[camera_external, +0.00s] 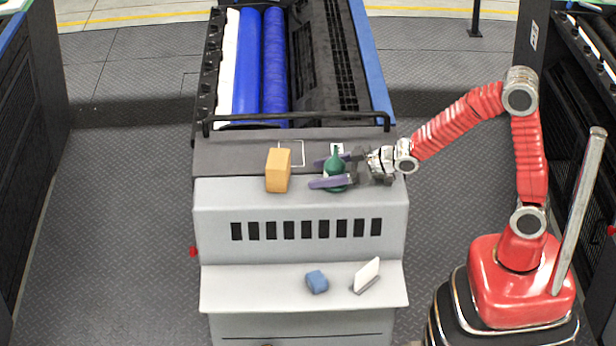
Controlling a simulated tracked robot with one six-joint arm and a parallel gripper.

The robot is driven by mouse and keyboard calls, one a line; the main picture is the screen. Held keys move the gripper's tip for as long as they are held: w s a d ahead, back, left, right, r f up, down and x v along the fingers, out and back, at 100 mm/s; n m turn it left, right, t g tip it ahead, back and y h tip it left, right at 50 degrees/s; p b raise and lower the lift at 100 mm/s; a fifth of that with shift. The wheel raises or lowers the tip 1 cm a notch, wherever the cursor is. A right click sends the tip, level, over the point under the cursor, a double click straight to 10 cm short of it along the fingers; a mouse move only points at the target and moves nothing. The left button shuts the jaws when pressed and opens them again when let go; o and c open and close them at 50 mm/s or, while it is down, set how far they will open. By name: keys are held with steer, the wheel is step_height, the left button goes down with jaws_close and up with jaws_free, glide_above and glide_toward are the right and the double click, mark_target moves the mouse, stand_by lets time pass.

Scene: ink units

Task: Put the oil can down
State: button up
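The green oil can (336,170) is upright at the right part of the grey ledge at the near end of the machine. It has a round body and a narrow neck. My gripper (322,171) reaches in from the right, with one purple finger on the far side of the can and one on the near side. The can is between the fingers. I cannot tell whether both fingers touch it, or whether its base rests on the ledge.
An orange-yellow block (278,170) stands left of the can, beside a white outlined square (292,153) on the dark panel. A black rail (300,121) and blue rollers (260,65) lie behind. The lower shelf (250,288) holds a blue object (316,282) and a white-and-grey piece (367,276).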

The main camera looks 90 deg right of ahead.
steer(key=shift+r, duration=0.15)
steer(key=shift+v, duration=6.05)
steer(key=shift+a, duration=0.1)
steer(key=shift+s+a+r+g, duration=0.15)
steer(key=shift+s+a+g, duration=0.25)
steer(key=s+a+n+g+y, duration=0.1)
steer(key=s+a+g, duration=0.2)
steer(key=s+a, duration=0.4)
steer(key=s+a+n+g+y, duration=0.1)
steer(key=s+a+g, duration=0.3)
steer(key=s+a, duration=0.3)
steer(key=s, duration=0.5)
steer(key=shift+s+a+f+y, duration=0.3)
steer(key=shift+s, duration=0.1)
steer(key=shift+o, duration=0.7)
